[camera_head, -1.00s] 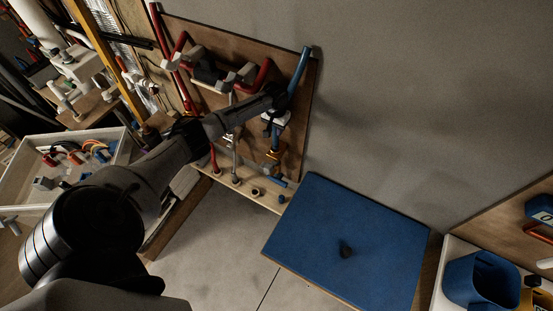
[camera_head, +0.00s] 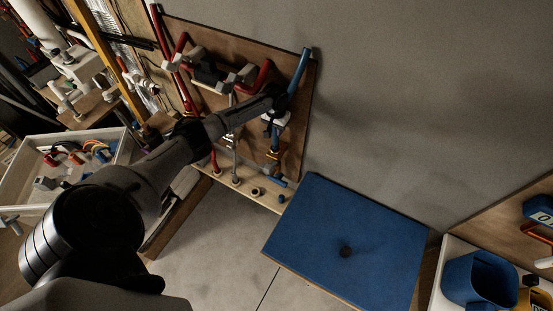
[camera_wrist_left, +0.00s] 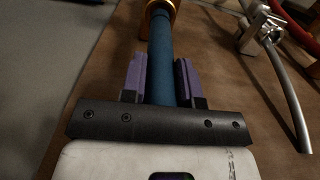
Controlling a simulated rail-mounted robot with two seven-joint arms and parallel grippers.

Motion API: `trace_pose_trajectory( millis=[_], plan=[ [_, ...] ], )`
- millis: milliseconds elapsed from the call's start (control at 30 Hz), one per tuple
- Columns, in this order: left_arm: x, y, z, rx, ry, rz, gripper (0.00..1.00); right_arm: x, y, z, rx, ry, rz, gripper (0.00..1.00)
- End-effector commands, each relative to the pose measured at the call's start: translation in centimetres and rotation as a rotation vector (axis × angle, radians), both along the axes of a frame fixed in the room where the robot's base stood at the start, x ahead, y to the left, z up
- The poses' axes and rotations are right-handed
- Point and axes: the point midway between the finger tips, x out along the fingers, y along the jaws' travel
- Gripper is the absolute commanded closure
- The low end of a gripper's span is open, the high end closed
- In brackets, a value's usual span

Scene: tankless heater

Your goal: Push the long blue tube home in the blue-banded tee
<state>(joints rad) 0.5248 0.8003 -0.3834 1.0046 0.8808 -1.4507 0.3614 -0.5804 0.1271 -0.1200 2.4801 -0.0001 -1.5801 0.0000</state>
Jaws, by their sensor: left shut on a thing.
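The long blue tube (camera_head: 298,72) runs down the right side of the brown board. My left gripper (camera_head: 274,118) is at the tube's middle, with the arm reaching in from the left. In the left wrist view, the purple-padded fingers (camera_wrist_left: 166,82) are on either side of the blue tube (camera_wrist_left: 161,60), shut on it. A brass-coloured ring (camera_wrist_left: 160,8) is around the tube beyond the fingers. It also shows in the head view (camera_head: 273,154) below my gripper. I cannot make out a blue band on a tee or how deep the tube sits. My right gripper is not in view.
Red pipes (camera_head: 262,76) and grey fittings are on the board left of the tube. A grey hose (camera_wrist_left: 284,85) hangs beside it. A blue-topped table (camera_head: 320,215) stands at lower right, a parts tray (camera_head: 22,178) at left. Bare wall lies to the right.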

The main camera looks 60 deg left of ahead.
Motion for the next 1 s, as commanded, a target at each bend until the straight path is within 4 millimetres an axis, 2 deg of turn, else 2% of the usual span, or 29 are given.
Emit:
trace_pose_trajectory(
  millis=[1000],
  plan=[
    [0.02, 0.02, -0.78, 0.000, 0.000, 0.000, 1.00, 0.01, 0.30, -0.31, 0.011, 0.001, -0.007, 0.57]
  ],
)
